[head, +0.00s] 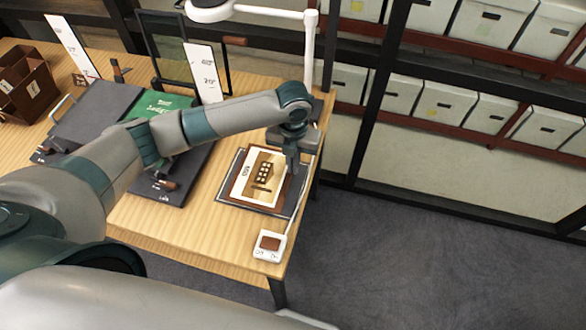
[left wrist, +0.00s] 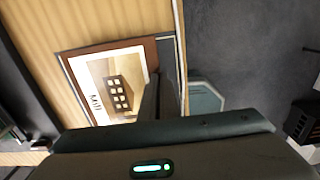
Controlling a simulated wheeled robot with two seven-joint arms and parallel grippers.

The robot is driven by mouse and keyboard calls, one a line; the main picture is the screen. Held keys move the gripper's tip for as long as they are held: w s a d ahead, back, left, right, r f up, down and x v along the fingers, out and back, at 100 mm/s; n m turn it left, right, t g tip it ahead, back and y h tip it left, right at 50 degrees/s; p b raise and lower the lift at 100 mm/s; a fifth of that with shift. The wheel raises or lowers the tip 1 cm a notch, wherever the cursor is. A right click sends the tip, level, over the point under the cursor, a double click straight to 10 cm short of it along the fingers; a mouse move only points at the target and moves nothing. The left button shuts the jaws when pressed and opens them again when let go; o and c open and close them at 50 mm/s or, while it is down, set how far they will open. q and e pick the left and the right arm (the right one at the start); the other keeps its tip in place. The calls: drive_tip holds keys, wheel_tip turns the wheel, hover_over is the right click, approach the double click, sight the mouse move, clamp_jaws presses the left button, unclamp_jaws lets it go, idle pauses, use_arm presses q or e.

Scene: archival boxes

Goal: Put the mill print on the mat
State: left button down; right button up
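The mill print (head: 243,187), a cream sheet with a brown windowed building, lies flat over a brown mat (head: 223,199) at the table's right end. It also shows in the left wrist view (left wrist: 101,72), with brown mat (left wrist: 70,61) along its left and top edges. Under the mat is a dark grey board (head: 287,208). My left gripper (head: 291,166) reaches down at the print's right edge; its fingers look closed together on that edge. I cannot tell whether the print touches the mat everywhere. My right gripper is out of view.
A small white device (head: 269,246) with a cable sits at the front right corner. A dark grey board with a green item (head: 168,103) lies to the left. A brown box (head: 25,84), standing frames and a white lamp post (head: 308,60) are farther back. Bare wood lies in front.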

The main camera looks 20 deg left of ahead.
use_arm(q)
wheel_tip(320, 180, down, 2)
drive_tip(key=shift+p, duration=0.45)
drive_tip(key=shift+f, duration=0.45)
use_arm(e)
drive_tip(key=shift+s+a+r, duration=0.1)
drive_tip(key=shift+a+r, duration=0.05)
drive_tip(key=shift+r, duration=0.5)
use_arm(q)
drive_tip(key=shift+f, duration=0.15)
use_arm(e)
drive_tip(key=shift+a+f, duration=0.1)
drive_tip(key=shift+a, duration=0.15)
use_arm(q)
drive_tip(key=c, duration=2)
unclamp_jaws()
drive_tip(key=shift+r, duration=0.2)
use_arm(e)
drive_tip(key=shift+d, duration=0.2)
